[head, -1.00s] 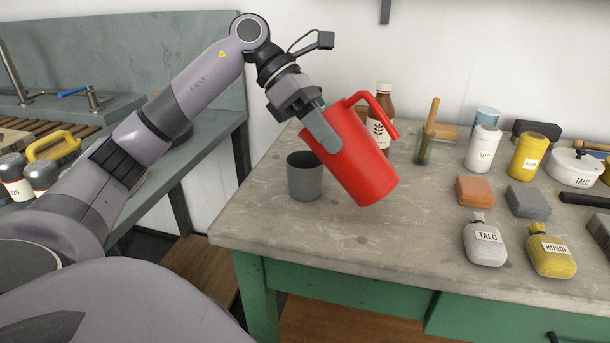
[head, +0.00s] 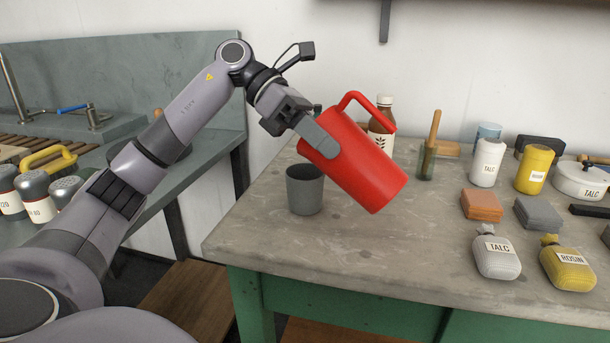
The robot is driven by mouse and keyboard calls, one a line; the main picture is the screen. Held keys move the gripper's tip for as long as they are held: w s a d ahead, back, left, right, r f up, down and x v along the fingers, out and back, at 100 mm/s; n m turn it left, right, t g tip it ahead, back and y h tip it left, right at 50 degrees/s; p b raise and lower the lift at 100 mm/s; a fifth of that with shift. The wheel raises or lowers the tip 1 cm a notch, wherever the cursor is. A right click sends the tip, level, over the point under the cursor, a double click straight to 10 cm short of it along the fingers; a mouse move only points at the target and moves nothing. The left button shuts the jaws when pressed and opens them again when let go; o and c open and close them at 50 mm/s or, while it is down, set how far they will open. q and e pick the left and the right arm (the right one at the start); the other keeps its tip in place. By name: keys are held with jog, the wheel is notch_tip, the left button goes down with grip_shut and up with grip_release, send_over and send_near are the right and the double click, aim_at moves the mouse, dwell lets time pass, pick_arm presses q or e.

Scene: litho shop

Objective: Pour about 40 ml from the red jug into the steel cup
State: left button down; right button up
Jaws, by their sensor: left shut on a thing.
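The red jug (head: 360,172) is held in the air above the table, tilted with its upper end to the left and its base to the lower right. My left gripper (head: 318,138) is shut on the jug's side near its upper end. The dark grey steel cup (head: 304,192) stands upright on the table, below and left of the jug. The jug's upper left end is above the cup's right side. I cannot see any liquid, and the jug's mouth is hidden by the gripper. My right gripper is not in view.
A brown bottle (head: 381,123) stands behind the jug. A glass jar with a wooden-handled tool (head: 429,157) stands to its right. Talc and rosin containers, blocks and a white lidded pot (head: 580,181) fill the table's right side. The table's front left (head: 270,243) is clear.

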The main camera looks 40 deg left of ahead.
pick_arm(q)
jog(key=shift+a+r+h+b, duration=0.25)
jog(key=shift+h+b, duration=0.15)
jog(key=shift+b, duration=0.15)
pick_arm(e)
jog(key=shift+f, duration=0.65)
pick_arm(q)
jog(key=shift+r+h+b, duration=0.1)
jog(key=shift+h+b, duration=0.2)
jog(key=shift+b, duration=0.05)
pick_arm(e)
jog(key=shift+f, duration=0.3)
pick_arm(q)
jog(key=shift+d+r, duration=0.1)
jog(key=shift+d, duration=0.15)
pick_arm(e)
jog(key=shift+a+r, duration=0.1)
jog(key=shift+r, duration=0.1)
pick_arm(q)
jog(key=shift+d, duration=0.2)
jog(key=shift+d+t, duration=0.25)
jog(key=shift+t, duration=0.05)
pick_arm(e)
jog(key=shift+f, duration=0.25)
pick_arm(q)
jog(key=shift+b, duration=0.4)
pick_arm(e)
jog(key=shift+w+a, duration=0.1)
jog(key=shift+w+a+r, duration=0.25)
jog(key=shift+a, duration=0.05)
